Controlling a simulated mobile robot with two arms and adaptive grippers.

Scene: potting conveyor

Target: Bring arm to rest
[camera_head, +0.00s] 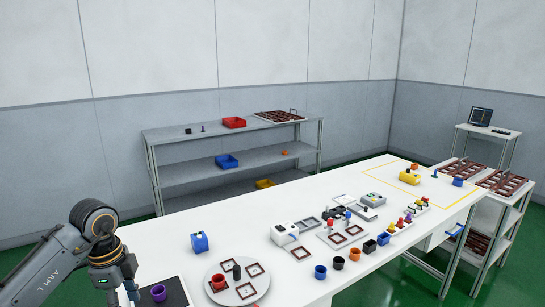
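My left arm comes in at the lower left. Its gripper (122,294) points down over the near left end of the long white table (165,247). The fingers run to the bottom edge of the picture, so I cannot tell whether they are open or shut. A purple pot (158,293) on a black mat (177,290) stands just right of the gripper, apart from it as far as I can see. My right gripper is not in view.
A round grey plate (236,299) with a red pot (218,282) and brown frames lies right of the mat. A blue box (199,242) stands behind. Several small pots and devices fill the table's middle. A grey shelf (190,135) stands at the wall.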

